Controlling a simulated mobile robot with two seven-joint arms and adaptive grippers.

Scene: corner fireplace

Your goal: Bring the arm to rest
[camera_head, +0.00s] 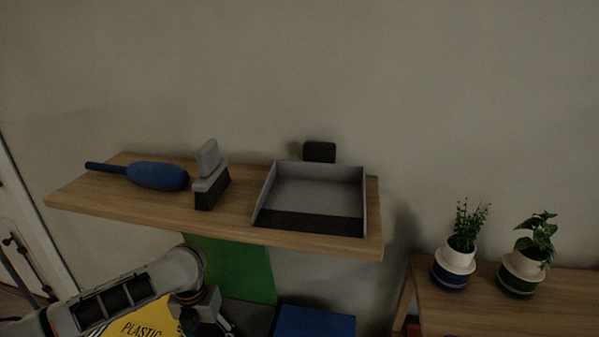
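My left arm (125,295) comes in from the left at the bottom of the view, below the front edge of the wooden shelf (120,205). Its wrist bends downward, and my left gripper (222,322) is low, partly cut off by the bottom edge. I cannot tell whether its fingers are open or shut, and I see nothing clearly held. My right gripper is not in view.
The shelf holds a blue duster (158,177), a grey brush (211,178) and a grey dustpan (315,187). Below are a yellow PLASTIC container (140,322), a green panel (240,268) and a blue box (315,322). Two potted plants (456,262) (523,270) stand on a right-hand table (450,310).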

